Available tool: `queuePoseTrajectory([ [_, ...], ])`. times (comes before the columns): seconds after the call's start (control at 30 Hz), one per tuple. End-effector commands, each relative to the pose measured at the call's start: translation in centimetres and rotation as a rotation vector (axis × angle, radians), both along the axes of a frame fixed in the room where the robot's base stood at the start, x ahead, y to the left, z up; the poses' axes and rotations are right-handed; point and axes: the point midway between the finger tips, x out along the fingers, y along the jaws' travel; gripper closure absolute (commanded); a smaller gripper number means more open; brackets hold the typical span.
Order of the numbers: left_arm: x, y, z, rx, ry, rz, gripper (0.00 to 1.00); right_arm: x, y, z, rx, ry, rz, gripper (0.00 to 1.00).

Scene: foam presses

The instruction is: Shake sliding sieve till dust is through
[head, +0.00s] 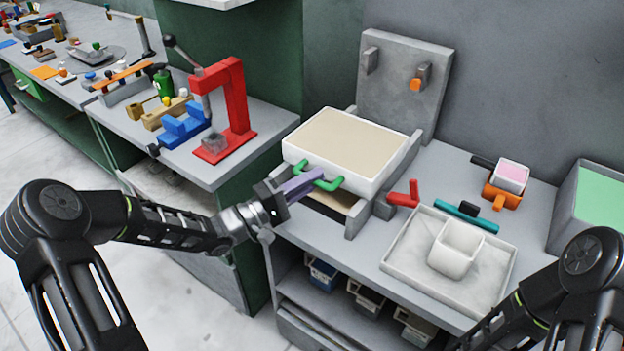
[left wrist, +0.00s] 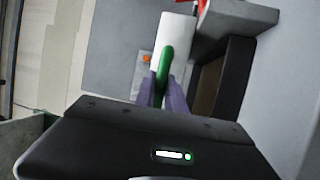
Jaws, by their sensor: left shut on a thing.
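The sliding sieve (head: 385,178) is a white box with a flat beige fill, sitting between grey side rails (head: 398,165) on the bench. A green handle (head: 333,186) sticks out from its front; it also shows in the left wrist view (left wrist: 166,62). My left gripper (head: 314,180) has purple fingers and is shut on this handle; the fingers flank it in the left wrist view (left wrist: 163,92). Beige material (head: 330,199) shows in the gap under the sieve. Whether dust has passed through cannot be told. My right gripper is out of view; only its arm shows.
A grey upright panel (head: 400,85) stands behind the sieve. Right of it are a red lever (head: 404,194), a teal bar (head: 465,217) and a white tray (head: 400,258) with a white cup (head: 455,248). A red press (head: 236,105) stands on the left bench.

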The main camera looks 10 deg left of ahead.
Motion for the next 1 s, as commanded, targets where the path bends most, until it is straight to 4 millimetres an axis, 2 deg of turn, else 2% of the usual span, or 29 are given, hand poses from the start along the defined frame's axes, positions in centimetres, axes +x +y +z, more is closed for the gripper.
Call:
queuePoseTrajectory([
  [0.57, 0.2, -0.1, -0.2, 0.001, 0.001, -0.001, 1.0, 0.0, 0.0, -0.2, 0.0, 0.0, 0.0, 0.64],
  [0.67, 1.3, -0.6, -0.4, 0.002, -0.001, -0.002, 1.0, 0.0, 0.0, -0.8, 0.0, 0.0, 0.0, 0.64],
  [0.9, 6.3, -2.6, -0.5, 0.001, -0.002, -0.003, 1.0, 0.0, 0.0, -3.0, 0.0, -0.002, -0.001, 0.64],
  [1.0, 7.6, -3.0, -0.4, 0.002, 0.0, -0.001, 1.0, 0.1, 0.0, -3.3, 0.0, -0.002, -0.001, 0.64],
])
